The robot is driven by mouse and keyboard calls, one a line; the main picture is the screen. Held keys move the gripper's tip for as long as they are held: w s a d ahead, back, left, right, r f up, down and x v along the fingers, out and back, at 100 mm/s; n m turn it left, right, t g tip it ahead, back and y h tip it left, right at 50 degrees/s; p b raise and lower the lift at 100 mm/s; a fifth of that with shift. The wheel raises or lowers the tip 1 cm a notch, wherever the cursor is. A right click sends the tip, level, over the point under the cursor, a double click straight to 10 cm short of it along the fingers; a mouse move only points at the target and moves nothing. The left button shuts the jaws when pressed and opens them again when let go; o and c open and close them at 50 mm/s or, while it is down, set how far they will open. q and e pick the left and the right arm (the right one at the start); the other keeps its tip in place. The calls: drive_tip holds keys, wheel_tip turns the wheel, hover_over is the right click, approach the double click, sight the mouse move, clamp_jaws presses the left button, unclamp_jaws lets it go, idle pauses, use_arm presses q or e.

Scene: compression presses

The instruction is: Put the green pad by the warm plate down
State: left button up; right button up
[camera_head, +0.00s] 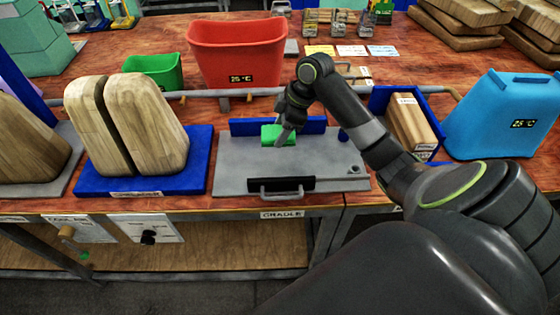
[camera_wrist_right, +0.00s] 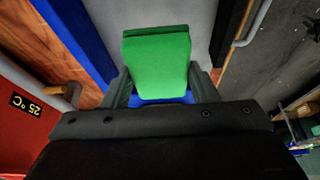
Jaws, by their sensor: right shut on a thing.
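The green pad (camera_head: 272,133) is a small bright green block. It is above the back part of a grey plate (camera_head: 235,171) with a black-handled front, next to a blue bar along its rear edge. My right gripper (camera_head: 286,137) is shut on the green pad. In the right wrist view the green pad (camera_wrist_right: 157,65) is held between the two fingers (camera_wrist_right: 160,90) and projects beyond them. I cannot tell whether the pad touches the plate. No label names the warm plate in these frames. My left gripper is not in view.
A red bin (camera_head: 236,60) marked 25 °C and a green bin (camera_head: 153,71) stand behind. A blue bin (camera_head: 503,118) stands at right. Wooden blocks on a blue base (camera_head: 200,158) stand left of the plate. A blue holder with wooden boards (camera_head: 410,125) stands right.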

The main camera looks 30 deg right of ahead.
sight(277, 161)
drive_tip(key=shift+w+d+f, duration=0.1)
drive_tip(key=shift+d, duration=0.15)
wheel_tip(277, 161, down, 9)
drive_tip(key=shift+f+p, duration=0.15)
drive_tip(key=shift+p, duration=0.3)
drive_tip(key=shift+f, duration=0.1)
drive_tip(key=o, duration=0.9)
drive_tip(key=b+v, duration=0.1)
drive_tip(key=v, duration=1.1)
